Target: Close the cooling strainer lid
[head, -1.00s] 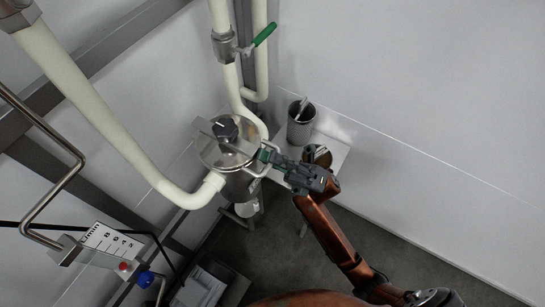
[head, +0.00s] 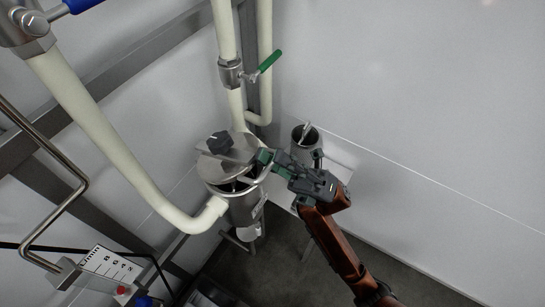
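The cooling strainer (head: 242,210) is a steel cylinder at the centre of the head view, joined to a cream pipe on its left. Its round steel lid (head: 212,169) has a dark knob on top. The lid sits above the rim and does not cover it fully; a dark gap into the strainer shows below its near edge. My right gripper (head: 267,157), with green fingertips, is at the lid's right edge, beside a thin metal loop. Whether its fingers grip anything is too small to tell. My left gripper is not in view.
A steel cup (head: 304,139) with a utensil stands on a small white shelf (head: 340,162) behind my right gripper. A green-handled valve (head: 268,61) is on the pipe above. A flow scale (head: 108,265) and bent steel tube are at lower left. White walls stand behind.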

